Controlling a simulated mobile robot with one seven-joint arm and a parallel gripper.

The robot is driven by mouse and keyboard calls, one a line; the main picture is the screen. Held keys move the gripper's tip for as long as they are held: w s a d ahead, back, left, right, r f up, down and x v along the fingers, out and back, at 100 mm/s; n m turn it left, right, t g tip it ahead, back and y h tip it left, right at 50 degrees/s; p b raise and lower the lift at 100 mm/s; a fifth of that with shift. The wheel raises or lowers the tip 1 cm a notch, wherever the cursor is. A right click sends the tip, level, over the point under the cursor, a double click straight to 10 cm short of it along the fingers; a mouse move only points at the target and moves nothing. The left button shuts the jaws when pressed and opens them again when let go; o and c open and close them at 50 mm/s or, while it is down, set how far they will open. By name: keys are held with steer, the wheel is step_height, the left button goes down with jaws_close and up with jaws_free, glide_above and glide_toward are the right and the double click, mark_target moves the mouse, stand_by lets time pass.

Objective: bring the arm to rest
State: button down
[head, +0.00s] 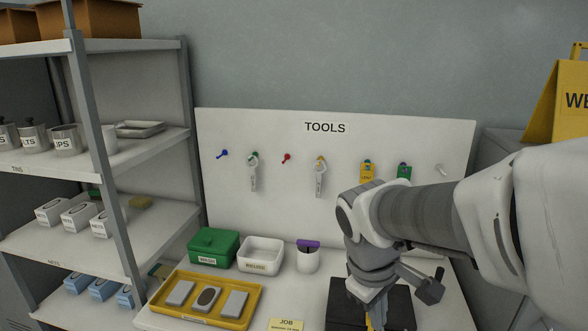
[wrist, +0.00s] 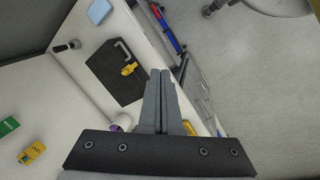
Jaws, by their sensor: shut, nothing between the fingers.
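My gripper (wrist: 163,100) shows in the wrist view with its two grey fingers pressed together and nothing between them. In that view it is above the floor side of the bench's edge, beside a black mat or board (wrist: 117,74) with a yellow item (wrist: 129,69) and a grey handle on it. In the head view my arm reaches in from the right and bends down over the black board (head: 402,304). The fingertips are hidden there behind my wrist and the lower picture edge.
A white TOOLS board (head: 270,135) with hooks and hanging tags stands behind the bench. A yellow tray (head: 250,313), green box (head: 213,245), white bin (head: 262,250) and white cup (head: 308,261) stand on the bench. A shelf (head: 160,144) is at left, a yellow sign (head: 566,95) at right.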

steer(key=s+r+m+t+y, duration=0.2)
steer(key=s+r+m+t, duration=0.1)
steer(key=s+r+m, duration=0.2)
steer(key=shift+s+d+r+m+t, duration=0.35)
steer(key=shift+s+m, duration=0.95)
steer(key=shift+s, duration=0.9)
steer(key=shift+a+f, duration=0.1)
steer(key=shift+a, duration=0.05)
